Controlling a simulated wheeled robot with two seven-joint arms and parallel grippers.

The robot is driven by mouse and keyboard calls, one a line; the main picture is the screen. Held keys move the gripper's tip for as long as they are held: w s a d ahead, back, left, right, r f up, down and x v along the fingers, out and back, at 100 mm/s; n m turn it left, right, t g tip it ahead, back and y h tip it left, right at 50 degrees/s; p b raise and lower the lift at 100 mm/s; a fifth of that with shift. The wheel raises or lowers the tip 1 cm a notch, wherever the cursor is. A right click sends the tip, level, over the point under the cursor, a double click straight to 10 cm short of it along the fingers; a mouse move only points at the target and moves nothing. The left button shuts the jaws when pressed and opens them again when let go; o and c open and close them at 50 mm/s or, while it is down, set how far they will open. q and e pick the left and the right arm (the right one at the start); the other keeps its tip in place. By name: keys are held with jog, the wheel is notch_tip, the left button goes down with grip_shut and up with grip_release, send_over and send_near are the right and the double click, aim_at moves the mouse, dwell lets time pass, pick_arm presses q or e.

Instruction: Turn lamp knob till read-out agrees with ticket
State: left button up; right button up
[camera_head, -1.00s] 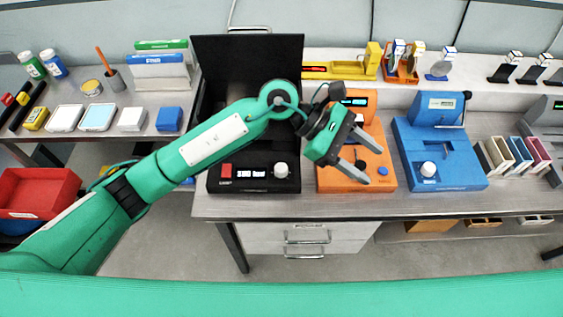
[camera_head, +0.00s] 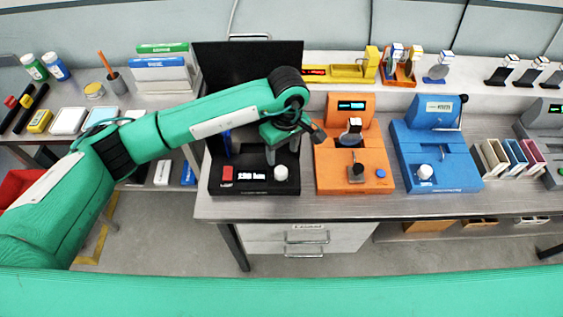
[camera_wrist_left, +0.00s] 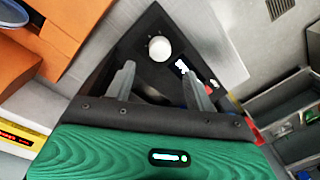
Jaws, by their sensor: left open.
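The black unit (camera_head: 225,184) on the bench has a white round knob (camera_head: 280,173), a small lit read-out (camera_head: 252,174) and a red button (camera_head: 227,173). In the left wrist view the white knob (camera_wrist_left: 159,48) lies just beyond the fingertips, and the read-out (camera_wrist_left: 182,67) shows near one finger. My left gripper (camera_head: 282,156) is open and empty, pointing down just behind the knob and apart from it. The read-out's characters are too small to read. I cannot make out which item is the ticket. My right gripper is not in view.
The orange unit (camera_head: 325,180) with a green-lit display (camera_head: 352,105) stands right of the black unit. A blue unit (camera_head: 455,175) stands beyond it. The black upright panel (camera_head: 245,60) is behind my arm. Several small stands line the back shelf (camera_head: 470,80).

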aim_at(281, 170)
pick_arm(q)
notch_tip(281, 170, down, 8)
jog(key=shift+s+a+r+p, duration=0.15)
jog(key=shift+r+p, duration=0.1)
jog(key=shift+p, duration=0.9)
